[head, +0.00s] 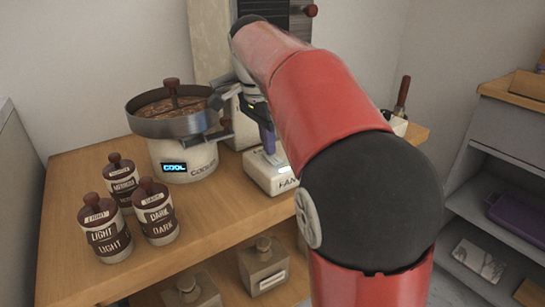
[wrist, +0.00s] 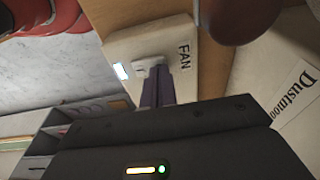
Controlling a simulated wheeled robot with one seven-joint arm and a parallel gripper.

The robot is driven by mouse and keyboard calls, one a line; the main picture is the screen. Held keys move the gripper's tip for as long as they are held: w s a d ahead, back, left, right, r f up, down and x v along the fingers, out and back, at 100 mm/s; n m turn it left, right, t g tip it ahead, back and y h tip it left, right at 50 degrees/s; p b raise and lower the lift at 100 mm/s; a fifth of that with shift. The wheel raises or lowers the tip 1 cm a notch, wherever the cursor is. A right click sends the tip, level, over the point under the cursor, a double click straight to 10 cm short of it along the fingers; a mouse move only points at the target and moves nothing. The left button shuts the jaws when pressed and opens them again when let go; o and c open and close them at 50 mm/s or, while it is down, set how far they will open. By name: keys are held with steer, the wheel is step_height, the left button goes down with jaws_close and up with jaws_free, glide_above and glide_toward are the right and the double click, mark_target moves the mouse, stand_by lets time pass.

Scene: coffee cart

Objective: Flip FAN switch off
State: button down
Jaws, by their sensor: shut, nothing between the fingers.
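The FAN switch box (head: 262,176) is a cream block on the wooden counter, partly hidden behind my red arm in the head view. In the wrist view the FAN box (wrist: 150,43) shows its label, a small lit bluish-white light and a pale switch lever (wrist: 149,63). My gripper (head: 272,156) points down at the box. In the wrist view my gripper's purple fingers (wrist: 158,80) are shut and empty, with their tips right at the lever. I cannot tell whether they touch it.
A coffee cooler (head: 185,155) with a bean-filled pan and a "COOL" display stands left of the box. Several labelled jars (head: 105,230) stand at the counter's front left. A box marked "Dustmoo" (wrist: 290,110) is close beside the switch. Grey shelves (head: 500,170) stand at right.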

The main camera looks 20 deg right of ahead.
steer(key=shift+f, duration=0.15)
step_height(320, 180, up, 5)
steer(key=p, duration=0.5)
steer(key=shift+r, duration=1)
steer(key=s+f+n+t+y, duration=0.1)
steer(key=s+f+n+t, duration=0.1)
steer(key=s+f+n, duration=0.5)
steer(key=s+f+n+t, duration=0.3)
steer(key=s+f+n, duration=0.4)
steer(key=s, duration=0.8)
steer(key=shift+f+y, duration=0.4)
steer(key=shift+f, duration=0.1)
steer(key=shift+n, duration=0.3)
